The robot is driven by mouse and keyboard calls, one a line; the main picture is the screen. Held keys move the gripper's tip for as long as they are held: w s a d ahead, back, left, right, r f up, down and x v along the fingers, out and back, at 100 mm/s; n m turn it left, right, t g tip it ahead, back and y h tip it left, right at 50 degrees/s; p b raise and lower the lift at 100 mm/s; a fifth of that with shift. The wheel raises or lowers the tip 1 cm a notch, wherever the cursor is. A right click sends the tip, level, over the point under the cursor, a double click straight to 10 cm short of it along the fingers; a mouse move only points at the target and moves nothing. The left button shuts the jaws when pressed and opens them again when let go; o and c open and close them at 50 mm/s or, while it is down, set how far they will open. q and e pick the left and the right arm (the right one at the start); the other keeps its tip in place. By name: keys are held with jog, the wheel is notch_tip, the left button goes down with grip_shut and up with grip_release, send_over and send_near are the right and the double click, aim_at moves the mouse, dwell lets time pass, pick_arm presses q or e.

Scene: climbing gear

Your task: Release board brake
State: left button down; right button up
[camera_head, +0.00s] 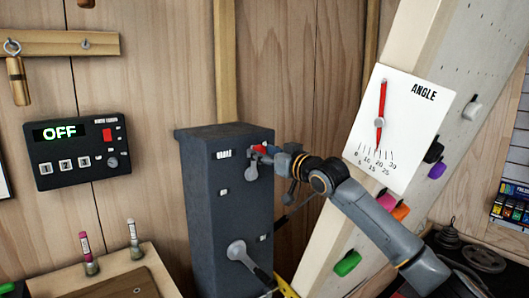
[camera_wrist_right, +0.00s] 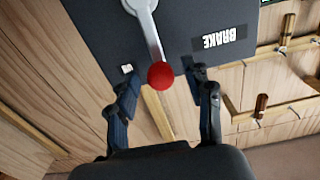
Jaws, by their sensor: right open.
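The brake lever (camera_wrist_right: 150,35) is a grey metal arm with a red ball knob (camera_wrist_right: 160,75), mounted on a dark grey box (camera_head: 215,200). The BRAKE label (camera_wrist_right: 224,38) is beside it and appears upside down in the wrist view. In the head view the lever's pivot (camera_head: 251,172) is near the box's upper right, and the knob (camera_head: 259,148) is partly covered by my right gripper (camera_head: 272,153). In the wrist view my right gripper (camera_wrist_right: 165,80) is open, with the knob between its fingertips. I cannot tell whether they touch it. My left gripper is not in view.
A crank handle (camera_head: 240,252) sticks out lower on the box. The tilted climbing board (camera_head: 410,42) with an ANGLE dial (camera_head: 398,125) stands to the right, behind my right arm. A control panel (camera_head: 80,148) reading OFF hangs on the left wall.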

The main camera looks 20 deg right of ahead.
jog(key=shift+c, duration=0.2)
grip_shut()
jog(key=s+a+f+n+p, duration=0.2)
jog(key=a+f+n+p, duration=0.4)
jog(key=n, duration=1.2)
jog(key=shift+s+a+f, duration=0.4)
jog(key=shift+a+f, duration=0.35)
jog(key=shift+f, duration=0.35)
